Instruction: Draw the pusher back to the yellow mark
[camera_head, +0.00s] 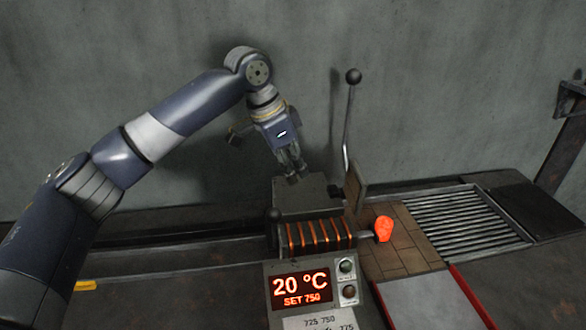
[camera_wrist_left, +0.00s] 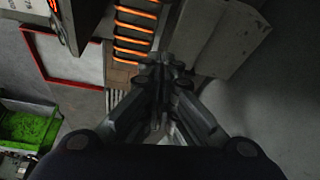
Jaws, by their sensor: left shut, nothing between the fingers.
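The pusher appears to be the dark piece with a round black knob (camera_head: 274,215) at the left end of the heater coil (camera_head: 318,236); the coil hides its far part. A small yellow mark (camera_head: 86,285) lies farther left along the dark bench, partly behind my left arm. A glowing orange billet end (camera_head: 384,228) stands out at the coil's right end. My left gripper (camera_head: 295,178) is shut and empty, above and behind the coil, apart from the knob. The left wrist view shows its closed fingers (camera_wrist_left: 166,75) near the coil's orange bars (camera_wrist_left: 135,32). My right gripper is out of view.
A tall lever with a black ball (camera_head: 353,76) rises behind the coil. A control box (camera_head: 301,287) reading 20 °C, set 750, stands in front. A grille (camera_head: 465,220) lies to the right.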

